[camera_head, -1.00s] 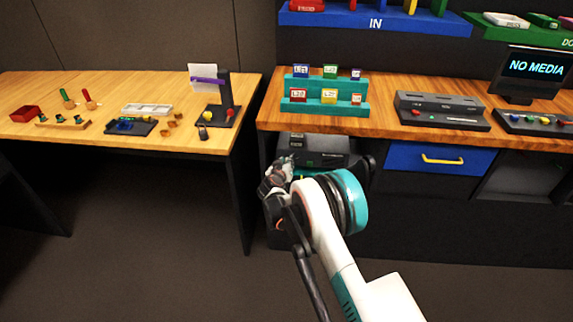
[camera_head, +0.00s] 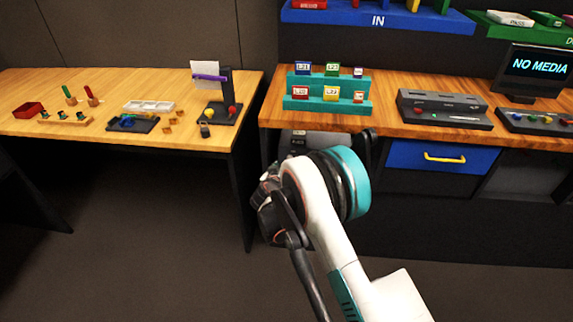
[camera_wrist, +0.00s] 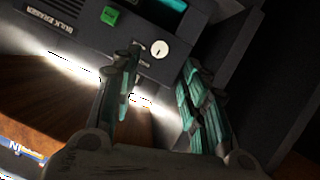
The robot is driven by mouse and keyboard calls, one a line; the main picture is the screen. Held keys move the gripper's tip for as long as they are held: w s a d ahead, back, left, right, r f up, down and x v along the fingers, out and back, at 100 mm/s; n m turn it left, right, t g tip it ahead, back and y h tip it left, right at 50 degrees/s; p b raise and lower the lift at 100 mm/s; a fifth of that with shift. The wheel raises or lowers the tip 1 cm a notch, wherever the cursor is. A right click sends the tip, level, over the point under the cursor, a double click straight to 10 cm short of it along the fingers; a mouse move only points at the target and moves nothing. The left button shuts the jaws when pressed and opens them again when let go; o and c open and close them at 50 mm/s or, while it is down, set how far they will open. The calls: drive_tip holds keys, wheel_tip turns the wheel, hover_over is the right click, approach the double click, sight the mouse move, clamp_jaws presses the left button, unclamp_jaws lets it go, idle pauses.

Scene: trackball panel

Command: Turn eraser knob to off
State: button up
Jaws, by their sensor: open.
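The eraser (camera_wrist: 75,22) is a dark box labelled "BULK ERASER" in the wrist view. Its white round knob (camera_wrist: 160,49) has a small dark mark and sits on the front panel, right of a green square button (camera_wrist: 109,15). My gripper (camera_wrist: 162,60) is open, with one finger on each side of the knob in the picture. I cannot tell whether either finger touches the knob. In the head view, the eraser (camera_head: 300,139) shows only in part under the right counter, behind my arm. My fingers are mostly hidden there.
The right wooden counter (camera_head: 390,128) overhangs the eraser's space. A blue drawer (camera_head: 415,157) with a yellow handle is to the right. A dark table leg (camera_head: 243,190) stands to the left, with open floor between. A teal-lit window (camera_wrist: 165,12) is above the knob.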

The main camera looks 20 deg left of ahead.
drive_tip(key=shift+v, duration=2.05)
